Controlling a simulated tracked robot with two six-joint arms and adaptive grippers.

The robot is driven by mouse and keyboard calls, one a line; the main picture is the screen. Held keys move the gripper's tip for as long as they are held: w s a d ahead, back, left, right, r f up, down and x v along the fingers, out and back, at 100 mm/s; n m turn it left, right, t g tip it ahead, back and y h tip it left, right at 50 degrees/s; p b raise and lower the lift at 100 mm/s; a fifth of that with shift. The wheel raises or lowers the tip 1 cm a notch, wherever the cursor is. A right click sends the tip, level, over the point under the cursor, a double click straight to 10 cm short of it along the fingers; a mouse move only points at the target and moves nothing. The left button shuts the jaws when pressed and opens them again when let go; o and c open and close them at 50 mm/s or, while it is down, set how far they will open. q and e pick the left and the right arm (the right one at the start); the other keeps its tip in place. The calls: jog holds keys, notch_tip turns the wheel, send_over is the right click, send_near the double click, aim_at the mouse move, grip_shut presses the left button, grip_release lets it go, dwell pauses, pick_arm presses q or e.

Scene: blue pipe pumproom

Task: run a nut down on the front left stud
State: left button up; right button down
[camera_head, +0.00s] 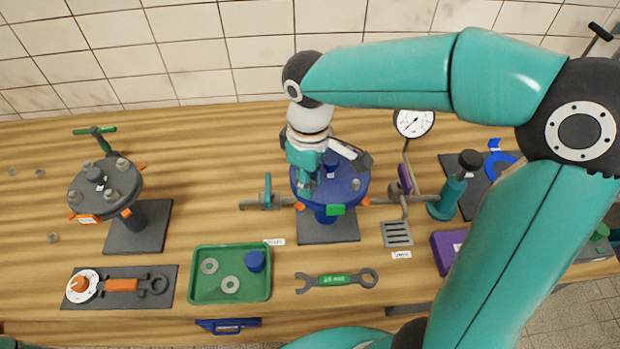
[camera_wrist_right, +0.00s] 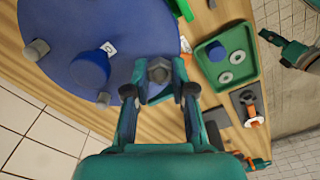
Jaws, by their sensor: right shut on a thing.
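The blue round flange (camera_head: 342,190) stands on a dark base plate near the table's middle. My right gripper (camera_head: 306,186) reaches down over its front left part. In the wrist view the right gripper (camera_wrist_right: 159,88) is shut on a grey hex nut (camera_wrist_right: 158,70) at the flange's edge. The front left stud is hidden by the nut and fingers, so I cannot tell how far the nut sits on it. Other grey studs or nuts (camera_wrist_right: 36,50) stand on the flange around a blue centre cap (camera_wrist_right: 90,69). Part of my left arm shows in the wrist view (camera_wrist_right: 290,48); its jaws are unclear.
A green tray (camera_head: 196,298) holds washers and a blue part. A green spanner (camera_head: 336,281) lies to its right. A dark flange stand (camera_head: 107,187) is at left, a pressure gauge (camera_head: 413,123) behind right. A grey bar passes beside the blue flange.

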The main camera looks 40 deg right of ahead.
jog(key=m, duration=0.2)
jog(key=m+b, duration=0.1)
jog(key=m, duration=0.1)
jog(key=shift+f+m, duration=0.2)
jog(key=shift+m, duration=0.1)
jog(key=c, duration=0.9)
grip_release()
jog(key=shift+d, duration=0.1)
jog(key=shift+r, duration=0.15)
notch_tip(320, 180, up, 5)
jog(key=p, duration=0.4)
jog(key=shift+p, duration=0.3)
